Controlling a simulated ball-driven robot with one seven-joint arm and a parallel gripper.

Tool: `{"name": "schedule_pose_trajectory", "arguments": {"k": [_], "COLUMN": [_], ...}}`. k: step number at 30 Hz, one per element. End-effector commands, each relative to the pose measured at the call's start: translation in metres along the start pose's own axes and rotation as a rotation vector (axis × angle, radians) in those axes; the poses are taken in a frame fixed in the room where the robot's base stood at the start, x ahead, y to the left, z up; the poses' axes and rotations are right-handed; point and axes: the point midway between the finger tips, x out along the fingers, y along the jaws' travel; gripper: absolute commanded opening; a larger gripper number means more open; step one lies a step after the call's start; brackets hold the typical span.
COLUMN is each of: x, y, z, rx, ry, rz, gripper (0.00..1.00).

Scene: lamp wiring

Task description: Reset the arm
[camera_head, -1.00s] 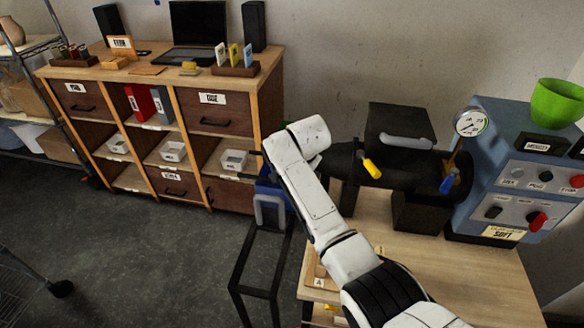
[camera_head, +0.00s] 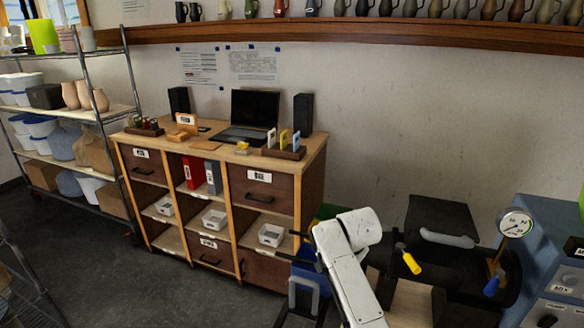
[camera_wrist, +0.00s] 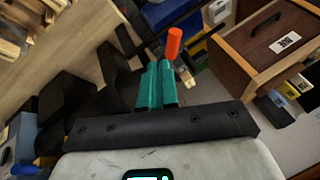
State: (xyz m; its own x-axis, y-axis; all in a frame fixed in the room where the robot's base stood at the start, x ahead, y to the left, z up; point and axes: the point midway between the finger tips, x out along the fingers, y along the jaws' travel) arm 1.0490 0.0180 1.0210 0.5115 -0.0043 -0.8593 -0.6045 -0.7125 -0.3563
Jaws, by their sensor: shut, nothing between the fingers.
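My gripper (camera_wrist: 158,86) shows in the wrist view as two teal fingers, shut together with nothing between them. An orange cylinder (camera_wrist: 174,43) stands just beyond the fingertips in that picture; I cannot tell how far away it is. In the head view my white arm (camera_head: 350,270) rises from the bottom edge, right of the wooden cabinet (camera_head: 312,155). The fingers cannot be made out clearly there.
A black machine with a gauge (camera_head: 515,223) and a yellow-tipped lever (camera_head: 411,263) stands close right of my arm. A metal rack (camera_head: 130,85) is at far left. A wall shelf (camera_head: 350,32) holds several vases. Dark floor (camera_head: 120,275) at lower left is mostly clear.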

Motion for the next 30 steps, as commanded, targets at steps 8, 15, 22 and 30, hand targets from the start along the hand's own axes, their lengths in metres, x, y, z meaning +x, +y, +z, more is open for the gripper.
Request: {"name": "schedule_pose_trajectory", "arguments": {"k": [8,15,22,30], "x": [0.027,0.013,-0.033,-0.106], "y": [0.113,0.225,0.326,0.413], "z": [0.086,0.162,0.231,0.289], "rx": [-0.168,-0.333,-0.489,-0.651], "ry": [-0.096,-0.189,-0.282,-0.380], "rz": [0.062,0.112,0.155,0.191], "gripper": [0.00,0.00,0.00,0.00]}}
